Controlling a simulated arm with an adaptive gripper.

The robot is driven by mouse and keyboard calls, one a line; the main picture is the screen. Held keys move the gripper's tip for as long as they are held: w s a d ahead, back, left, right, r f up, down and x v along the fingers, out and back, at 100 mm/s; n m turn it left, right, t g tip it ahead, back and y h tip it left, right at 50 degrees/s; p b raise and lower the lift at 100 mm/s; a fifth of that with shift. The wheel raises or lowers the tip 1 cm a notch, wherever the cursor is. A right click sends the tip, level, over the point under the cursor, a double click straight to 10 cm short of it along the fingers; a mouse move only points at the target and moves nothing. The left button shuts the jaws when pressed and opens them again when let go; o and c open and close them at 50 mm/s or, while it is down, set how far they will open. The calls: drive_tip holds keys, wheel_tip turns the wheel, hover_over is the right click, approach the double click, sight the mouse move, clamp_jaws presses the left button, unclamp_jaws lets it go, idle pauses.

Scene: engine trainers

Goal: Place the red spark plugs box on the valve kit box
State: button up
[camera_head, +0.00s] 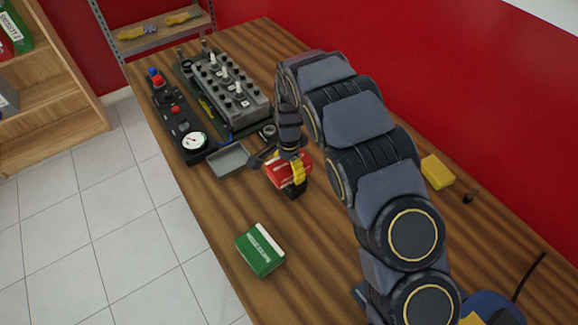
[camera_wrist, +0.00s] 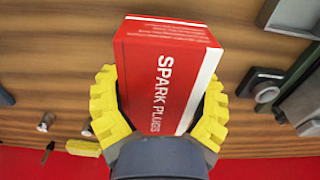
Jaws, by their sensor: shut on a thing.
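The red spark plugs box (camera_wrist: 165,75) has a white stripe and "SPARK PLUGS" lettering. My gripper (camera_wrist: 158,105) is shut on it, with a yellow finger on each side. In the head view the red box (camera_head: 283,167) shows partly behind my gripper (camera_head: 293,178), near the middle of the table. I cannot tell its exact height above the wood. A green box (camera_head: 260,251) with a white side and lettering too small to read lies on the table, nearer and to the left of the red box. It may be the valve kit box. It is apart from my gripper.
A grey tray (camera_head: 229,160) lies just left of my gripper. An engine cylinder head (camera_head: 230,90) and a black gauge panel (camera_head: 180,118) stand behind it. A yellow block (camera_head: 437,172) lies right of my arm. Bare wood lies between the red and green boxes.

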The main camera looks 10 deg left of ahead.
drive_tip(key=o, duration=1.2)
drive_tip(key=shift+c, duration=0.2)
wheel_tip(320, 180, up, 12)
drive_tip(key=shift+r, duration=0.1)
